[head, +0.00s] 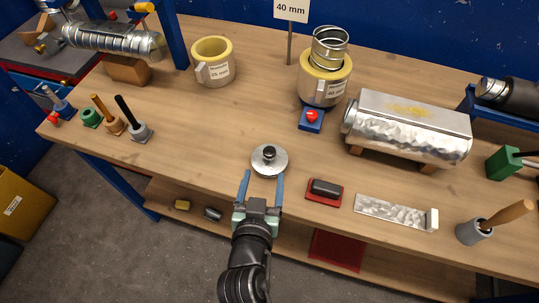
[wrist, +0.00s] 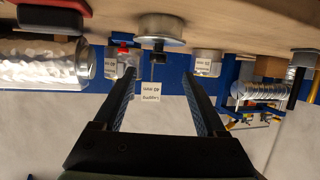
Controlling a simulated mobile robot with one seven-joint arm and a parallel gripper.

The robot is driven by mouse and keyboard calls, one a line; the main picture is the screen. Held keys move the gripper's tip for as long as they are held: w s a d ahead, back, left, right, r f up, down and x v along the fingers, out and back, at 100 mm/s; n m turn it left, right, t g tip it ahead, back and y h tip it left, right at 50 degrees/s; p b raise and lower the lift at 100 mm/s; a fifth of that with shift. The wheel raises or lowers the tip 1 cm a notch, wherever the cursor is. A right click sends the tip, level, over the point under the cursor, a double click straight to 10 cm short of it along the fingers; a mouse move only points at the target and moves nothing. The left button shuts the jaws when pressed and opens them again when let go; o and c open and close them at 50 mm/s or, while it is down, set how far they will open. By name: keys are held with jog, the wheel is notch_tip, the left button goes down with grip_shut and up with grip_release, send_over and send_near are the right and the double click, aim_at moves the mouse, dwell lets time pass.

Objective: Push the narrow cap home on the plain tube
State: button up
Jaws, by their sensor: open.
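A silver round cap (head: 269,159) with a black knob lies on the bench near its front edge; it also shows in the wrist view (wrist: 160,28). It is the only loose cap I see. My gripper (head: 263,174) is open and empty, its two blue-lined fingers just in front of the cap and apart from it. In the wrist view the knob shows between the fingers (wrist: 158,73). A foil-jacketed tube (head: 408,130) lies on wooden supports at right, its metal end facing left. A ribbed spiral tube (head: 113,41) lies at back left. I cannot tell which tube is the plain one.
A beige cup (head: 213,62) and another cup (head: 325,88) holding metal rings stand at the back. A red button on a blue box (head: 311,119) is before the second. A red-based block (head: 324,189) and metal strip (head: 392,210) lie right of my gripper.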

aim_at(269, 157)
jog(key=x, duration=0.4)
jog(key=shift+w, duration=0.25)
jog(key=shift+p+x, duration=0.85)
jog(key=shift+x, duration=1.85)
jog(key=shift+d+r, duration=0.15)
grip_shut()
